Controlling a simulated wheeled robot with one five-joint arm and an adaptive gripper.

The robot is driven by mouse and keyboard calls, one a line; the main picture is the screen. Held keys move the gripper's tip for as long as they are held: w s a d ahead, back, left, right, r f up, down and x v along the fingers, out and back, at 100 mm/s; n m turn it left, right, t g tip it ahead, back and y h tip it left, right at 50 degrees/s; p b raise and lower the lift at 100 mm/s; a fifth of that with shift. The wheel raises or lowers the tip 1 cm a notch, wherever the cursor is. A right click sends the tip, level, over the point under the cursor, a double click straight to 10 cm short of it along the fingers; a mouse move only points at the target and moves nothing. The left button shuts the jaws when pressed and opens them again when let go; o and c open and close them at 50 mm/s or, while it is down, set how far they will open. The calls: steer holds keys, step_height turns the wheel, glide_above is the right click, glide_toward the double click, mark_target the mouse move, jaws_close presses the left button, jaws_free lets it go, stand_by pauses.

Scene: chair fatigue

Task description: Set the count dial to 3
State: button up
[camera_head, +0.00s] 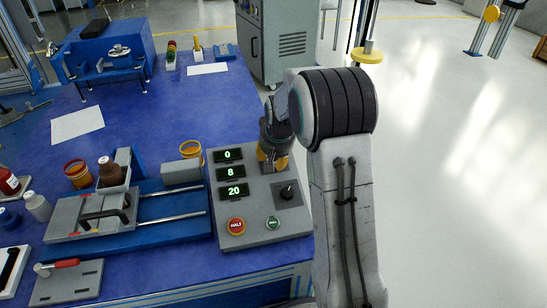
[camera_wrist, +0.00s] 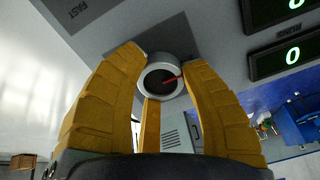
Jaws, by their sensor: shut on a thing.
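The grey control panel (camera_head: 240,179) stands on the blue bench with three green displays reading 0 (camera_head: 228,155), 8 (camera_head: 230,173) and 20 (camera_head: 234,191). My gripper (camera_head: 272,163) points down at the panel's upper right, beside the top displays. In the wrist view, my gripper's yellow fingers (camera_wrist: 163,66) close around a round pale dial (camera_wrist: 154,84) with a dark face and a red pointer mark. The dial is mostly hidden by the fingers in the head view, and its own label is not readable.
A black knob (camera_head: 288,193) sits just below my gripper, with a red HALT button (camera_head: 236,226) and a green button (camera_head: 273,223) lower down. A fixture with rails (camera_head: 172,219) is left of the panel. Open floor (camera_head: 450,170) lies to the right.

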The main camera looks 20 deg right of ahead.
steer(key=shift+s+a+f, duration=0.15)
steer(key=shift+s+f, duration=0.1)
steer(key=shift+m+p, duration=0.85)
steer(key=shift+m, duration=0.35)
steer(key=m+p, duration=0.1)
steer(key=m, duration=0.2)
steer(key=shift+m, duration=0.3)
steer(key=m+p, duration=0.2)
steer(key=m, duration=0.3)
steer(key=shift+w+a, duration=0.1)
steer(key=shift+m, duration=0.4)
